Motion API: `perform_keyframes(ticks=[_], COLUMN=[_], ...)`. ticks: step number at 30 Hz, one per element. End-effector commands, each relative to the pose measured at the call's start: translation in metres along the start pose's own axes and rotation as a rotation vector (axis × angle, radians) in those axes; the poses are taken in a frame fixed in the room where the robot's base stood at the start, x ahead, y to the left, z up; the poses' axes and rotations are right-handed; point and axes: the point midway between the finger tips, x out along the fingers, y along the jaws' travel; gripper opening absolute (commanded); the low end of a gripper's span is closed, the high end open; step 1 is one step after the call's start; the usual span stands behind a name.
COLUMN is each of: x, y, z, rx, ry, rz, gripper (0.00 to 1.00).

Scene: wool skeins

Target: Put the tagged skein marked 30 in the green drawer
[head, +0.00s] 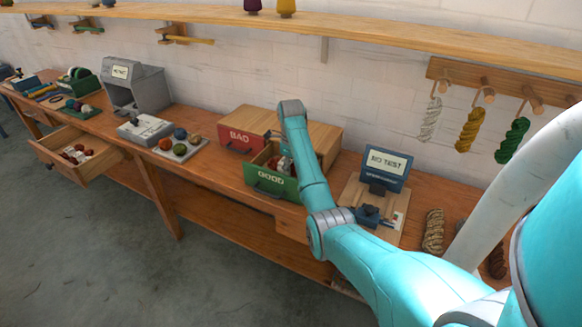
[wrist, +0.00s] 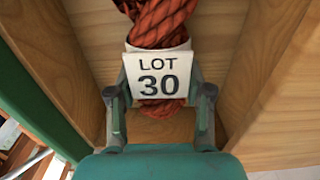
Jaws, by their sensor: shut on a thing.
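The rust-orange twisted skein (wrist: 162,22) carries a white tag (wrist: 158,78) reading LOT 30. My gripper (wrist: 160,90) is shut on this skein at the tag, with one finger on each side. In the wrist view the skein is between the wooden walls of the green drawer, whose green front (wrist: 36,95) runs along the left. In the head view the green drawer (head: 270,182), marked GOOD, is pulled open. My arm hides most of the gripper there. Whether the skein touches the drawer floor I cannot tell.
The red drawer (head: 240,138), marked BAD, is shut beside the green one. A NO TEST display (head: 386,167) stands to the right. Brown skeins (head: 434,232) lie further right; others (head: 468,130) hang on pegs. A wooden drawer (head: 75,155) is open at the far left.

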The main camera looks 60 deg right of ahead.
Motion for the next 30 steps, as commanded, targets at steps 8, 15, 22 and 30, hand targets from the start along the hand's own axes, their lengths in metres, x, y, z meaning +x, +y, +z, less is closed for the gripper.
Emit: perform_keyframes(ticks=[8, 15, 22, 30], x=[0.007, 0.007, 0.007, -0.012], y=[0.000, 0.000, 0.000, -0.003], z=[0.000, 0.000, 0.000, 0.000], rx=[0.000, 0.000, 0.000, -0.001], ry=[0.001, 0.000, 0.000, -0.002], rz=[0.001, 0.000, 0.000, -0.002], gripper=[0.16, 0.76, 0.76, 0.76])
